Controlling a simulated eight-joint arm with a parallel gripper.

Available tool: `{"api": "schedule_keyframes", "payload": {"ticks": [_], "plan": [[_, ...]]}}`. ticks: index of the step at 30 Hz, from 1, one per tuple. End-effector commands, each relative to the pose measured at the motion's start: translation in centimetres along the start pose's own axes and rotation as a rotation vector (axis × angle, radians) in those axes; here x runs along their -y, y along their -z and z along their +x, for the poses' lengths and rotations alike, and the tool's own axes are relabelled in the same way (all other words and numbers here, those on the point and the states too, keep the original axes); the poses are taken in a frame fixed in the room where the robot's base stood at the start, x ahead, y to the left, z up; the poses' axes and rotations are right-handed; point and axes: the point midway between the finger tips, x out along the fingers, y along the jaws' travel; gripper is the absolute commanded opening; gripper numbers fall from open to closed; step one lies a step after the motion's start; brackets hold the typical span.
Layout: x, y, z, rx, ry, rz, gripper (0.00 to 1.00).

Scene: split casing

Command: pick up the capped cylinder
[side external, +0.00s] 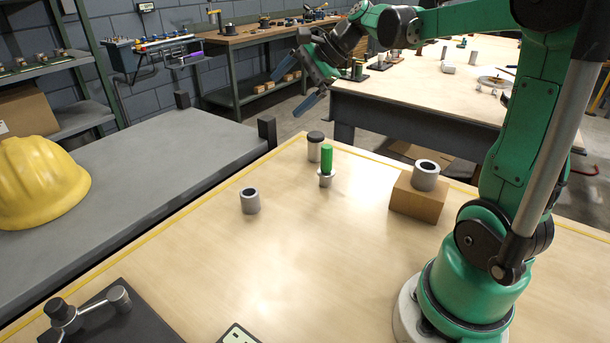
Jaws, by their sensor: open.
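The capped cylinder (314,153) is grey with a dark cap and stands upright near the far edge of the wooden table. Just in front of it, a green peg (326,158) stands upright in a short grey collar (326,179), partly overlapping it in the picture. My gripper (294,87) is open and empty, with its blue fingers spread. It is raised above and a little left of the capped cylinder in the picture, clear of it.
A hollow grey cylinder (250,203) stands to the left on the table. Another hollow cylinder (426,176) sits on a brown block (416,201) to the right. A dark fixture (112,318) lies at the front left. The table middle is clear.

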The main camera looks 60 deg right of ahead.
Motion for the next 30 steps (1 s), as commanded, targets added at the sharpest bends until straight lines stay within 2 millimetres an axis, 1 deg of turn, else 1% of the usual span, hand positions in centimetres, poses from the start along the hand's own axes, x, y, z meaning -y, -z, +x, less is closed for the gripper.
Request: {"api": "schedule_keyframes", "payload": {"ticks": [1, 2, 3, 5, 6, 8, 9, 11, 12, 15, 18, 21, 25, 30], "plan": [[1.0, 2.6, -0.3, 0.028, 0.042, 0.158, 0.97], [1.5, 3.8, -0.5, 0.054, 0.065, 0.253, 0.97], [2.0, 5.6, -0.8, 0.089, 0.095, 0.373, 0.97], [2.5, 8.2, -1.5, 0.145, 0.139, 0.54, 0.97], [2.7, 9.9, -1.9, 0.183, 0.167, 0.644, 0.97], [2.7, 12.4, -2.8, 0.245, 0.208, 0.788, 0.97], [2.6, 14.1, -3.4, 0.287, 0.232, 0.878, 0.97], [2.2, 16.5, -4.4, 0.356, 0.269, 1.006, 0.97], [1.1, 16.7, -2.5, 0.353, 0.257, 0.991, 0.97], [-1.3, 18.3, 0.8, 0.35, 0.254, 0.985, 0.97], [-3.3, 19.6, 3.2, 0.349, 0.254, 0.983, 0.97], [-4.5, 20.5, 4.9, 0.348, 0.254, 0.982, 0.97], [-5.2, 21.0, 6.0, 0.348, 0.253, 0.981, 0.97], [-4.6, 20.6, 7.9, 0.348, 0.25, 0.979, 0.97]]}}
